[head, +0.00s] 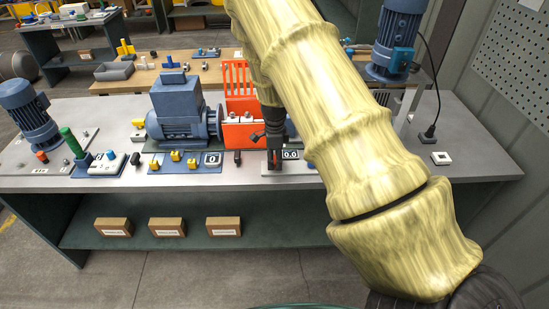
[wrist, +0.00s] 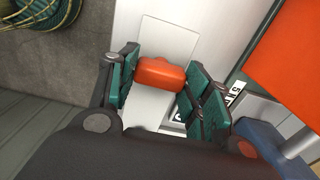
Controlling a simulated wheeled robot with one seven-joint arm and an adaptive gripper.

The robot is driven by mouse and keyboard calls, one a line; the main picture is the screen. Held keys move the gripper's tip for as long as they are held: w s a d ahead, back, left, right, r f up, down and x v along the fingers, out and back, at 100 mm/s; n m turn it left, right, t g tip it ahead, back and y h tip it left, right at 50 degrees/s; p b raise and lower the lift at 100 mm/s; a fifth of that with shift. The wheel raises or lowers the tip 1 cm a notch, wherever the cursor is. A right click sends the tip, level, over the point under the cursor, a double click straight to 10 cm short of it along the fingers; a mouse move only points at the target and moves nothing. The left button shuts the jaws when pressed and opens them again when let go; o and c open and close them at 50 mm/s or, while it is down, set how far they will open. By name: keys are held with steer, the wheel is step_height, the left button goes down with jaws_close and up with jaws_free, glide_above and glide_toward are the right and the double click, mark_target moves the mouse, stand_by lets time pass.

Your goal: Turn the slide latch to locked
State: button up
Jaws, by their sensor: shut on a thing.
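In the wrist view my gripper (wrist: 163,80) has its teal finger pads on either side of an orange-red handle (wrist: 162,72). It is shut on this handle, which I take to be that of the slide latch. A pale plate (wrist: 168,38) lies under the handle. In the head view my gripper (head: 274,160) reaches down to the front of the bench, at a light base plate (head: 312,170) beside a small display reading 0.0 (head: 291,154).
An orange guard (head: 243,133) and a blue motor (head: 178,110) stand left of my gripper. A blue panel with yellow knobs (head: 184,167) lies further left on the grey bench (head: 225,182). A partly hidden label (wrist: 236,92) and an orange panel (wrist: 290,55) are close in the wrist view.

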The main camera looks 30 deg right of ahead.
stand_by(0.5)
steer(key=o, duration=1)
steer(key=shift+o, duration=0.2)
steer(key=shift+r, duration=0.1)
step_height(320, 180, up, 12)
